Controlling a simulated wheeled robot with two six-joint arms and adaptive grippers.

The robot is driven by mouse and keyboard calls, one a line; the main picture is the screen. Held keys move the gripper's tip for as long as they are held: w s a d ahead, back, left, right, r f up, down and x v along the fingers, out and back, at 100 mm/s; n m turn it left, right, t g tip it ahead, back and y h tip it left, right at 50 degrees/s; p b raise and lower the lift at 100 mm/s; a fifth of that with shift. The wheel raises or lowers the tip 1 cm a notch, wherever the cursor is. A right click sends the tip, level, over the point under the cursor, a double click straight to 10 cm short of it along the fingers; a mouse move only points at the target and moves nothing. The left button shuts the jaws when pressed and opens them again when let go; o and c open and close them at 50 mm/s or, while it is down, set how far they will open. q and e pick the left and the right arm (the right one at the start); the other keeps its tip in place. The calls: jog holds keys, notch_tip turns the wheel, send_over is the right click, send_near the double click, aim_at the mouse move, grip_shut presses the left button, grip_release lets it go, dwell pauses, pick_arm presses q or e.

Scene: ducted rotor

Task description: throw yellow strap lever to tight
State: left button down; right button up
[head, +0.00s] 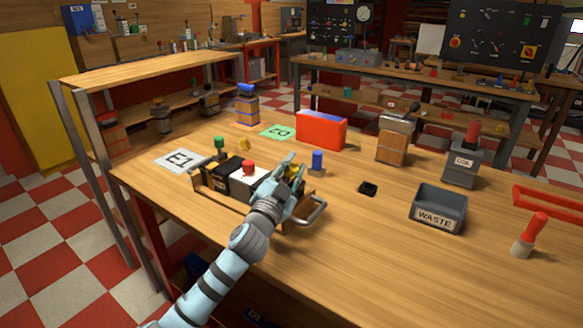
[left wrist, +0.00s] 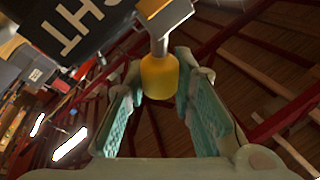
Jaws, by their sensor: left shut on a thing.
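The yellow strap lever (head: 295,171) is on the right part of a device on a wooden tray (head: 235,203); my gripper partly hides it. In the left wrist view its yellow knob (left wrist: 159,76) on a grey metal stem is between my finger pads. A black plate (left wrist: 65,38) with white letters ending in "HT" is beside it. My left gripper (head: 289,172) is shut on the lever's knob. My right gripper is not in view.
A red-knobbed white block (head: 249,168) and a black block (head: 220,181) are left of my gripper. A metal handle (head: 311,213) sticks out at right. A blue-topped piece (head: 317,161), a red box (head: 321,131) and a WASTE bin (head: 438,209) stand beyond.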

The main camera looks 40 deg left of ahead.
pick_arm(q)
jog(key=shift+f, duration=0.1)
jog(key=c, duration=1.3)
grip_release()
jog(key=shift+c, duration=0.2)
jog(key=v, duration=1.2)
